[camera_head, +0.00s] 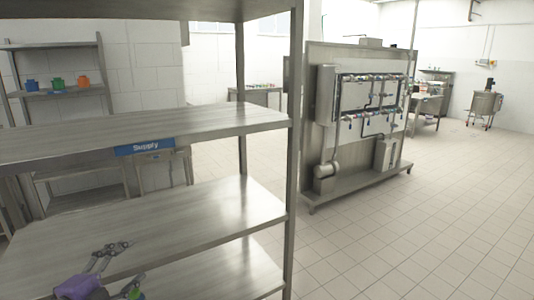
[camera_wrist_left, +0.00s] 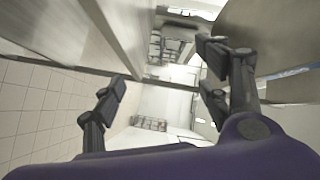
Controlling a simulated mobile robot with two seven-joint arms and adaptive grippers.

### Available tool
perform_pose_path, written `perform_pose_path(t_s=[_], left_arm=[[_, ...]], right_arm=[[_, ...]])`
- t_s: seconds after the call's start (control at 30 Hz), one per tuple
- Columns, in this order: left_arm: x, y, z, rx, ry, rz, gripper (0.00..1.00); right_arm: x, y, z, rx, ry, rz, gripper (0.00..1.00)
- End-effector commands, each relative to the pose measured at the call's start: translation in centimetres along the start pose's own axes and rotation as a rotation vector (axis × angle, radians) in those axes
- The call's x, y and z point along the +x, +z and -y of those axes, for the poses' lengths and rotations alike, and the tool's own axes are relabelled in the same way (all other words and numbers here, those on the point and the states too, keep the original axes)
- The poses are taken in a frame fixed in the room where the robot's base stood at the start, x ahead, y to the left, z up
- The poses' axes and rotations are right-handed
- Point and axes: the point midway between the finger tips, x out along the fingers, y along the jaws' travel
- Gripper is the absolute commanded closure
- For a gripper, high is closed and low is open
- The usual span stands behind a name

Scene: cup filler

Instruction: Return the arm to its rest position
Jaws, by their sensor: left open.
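My left gripper (camera_head: 118,254) shows at the lower left of the head view, with a purple wrist and dark jointed fingers, in front of the lower metal shelf. In the left wrist view its fingers (camera_wrist_left: 160,97) are spread wide apart with nothing between them. The gripper is open and empty. The rest of my left arm is mostly out of the picture. My right gripper is not in view.
A steel rack stands close in front, with an upper shelf (camera_head: 215,122) carrying a blue "Supply" label (camera_head: 145,147) and a bare lower shelf (camera_head: 190,222). A filling machine (camera_head: 362,110) stands beyond. Tiled floor (camera_head: 440,220) is clear at right.

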Motion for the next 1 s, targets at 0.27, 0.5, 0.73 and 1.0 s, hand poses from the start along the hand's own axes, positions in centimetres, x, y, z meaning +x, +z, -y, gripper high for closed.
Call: perform_pose_path(t_s=[0.27, 0.5, 0.73, 1.0], left_arm=[[-8.2, 0.0, -20.5, -0.543, 0.088, 0.29, 0.31], [-16.9, -5.0, -34.7, -0.978, 0.156, 0.572, 0.31], [-21.8, -10.0, -41.2, -1.234, 0.188, 0.743, 0.31], [-21.8, -10.0, -41.2, -1.234, 0.188, 0.743, 0.31]], right_arm=[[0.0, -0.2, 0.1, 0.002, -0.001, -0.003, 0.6], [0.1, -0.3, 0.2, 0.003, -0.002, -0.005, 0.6], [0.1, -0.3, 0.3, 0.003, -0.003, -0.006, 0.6], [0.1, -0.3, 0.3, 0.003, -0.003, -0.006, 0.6]])
